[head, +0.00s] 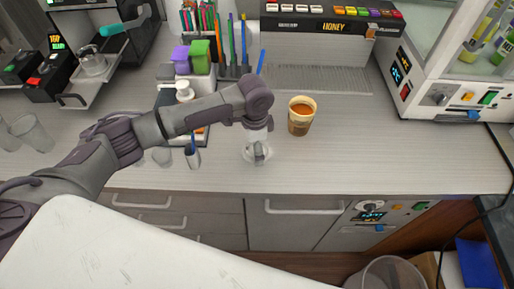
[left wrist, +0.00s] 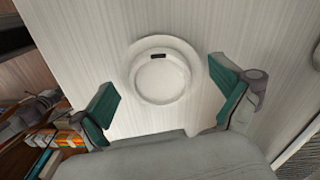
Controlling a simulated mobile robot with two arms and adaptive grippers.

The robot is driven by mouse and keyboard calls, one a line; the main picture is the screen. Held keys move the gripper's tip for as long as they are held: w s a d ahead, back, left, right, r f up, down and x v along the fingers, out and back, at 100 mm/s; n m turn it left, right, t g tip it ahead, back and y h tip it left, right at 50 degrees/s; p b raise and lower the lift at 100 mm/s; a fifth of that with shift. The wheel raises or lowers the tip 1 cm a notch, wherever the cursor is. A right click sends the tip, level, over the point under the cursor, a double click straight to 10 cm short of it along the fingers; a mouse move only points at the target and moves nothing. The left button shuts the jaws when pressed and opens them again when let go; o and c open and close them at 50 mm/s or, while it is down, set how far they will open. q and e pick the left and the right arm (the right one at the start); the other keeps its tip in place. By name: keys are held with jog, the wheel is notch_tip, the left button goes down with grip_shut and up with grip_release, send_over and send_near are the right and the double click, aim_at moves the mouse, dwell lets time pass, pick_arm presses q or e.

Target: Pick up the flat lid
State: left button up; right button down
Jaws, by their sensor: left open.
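The flat lid (left wrist: 160,80) is a white disc with a raised rim and a small dark slot near its far edge. It lies flat on the pale counter in the left wrist view. My left gripper (head: 257,156) points down over the counter, left of a filled paper cup (head: 300,117). Its two green-padded fingers are open, one on each side of the lid in the wrist view, apart from it and holding nothing. In the head view the gripper mostly hides the lid. My right gripper is not in view.
A honey dispenser (head: 325,26) stands at the back, with a sealing machine (head: 440,95) at the right. Pen holders and purple and green boxes (head: 200,57) stand behind my arm. Clear cups (head: 30,132) are at the far left. The counter right of the cup is clear.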

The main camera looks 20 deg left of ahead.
pick_arm(q)
jog(key=c, duration=0.8)
jog(key=shift+r, duration=0.1)
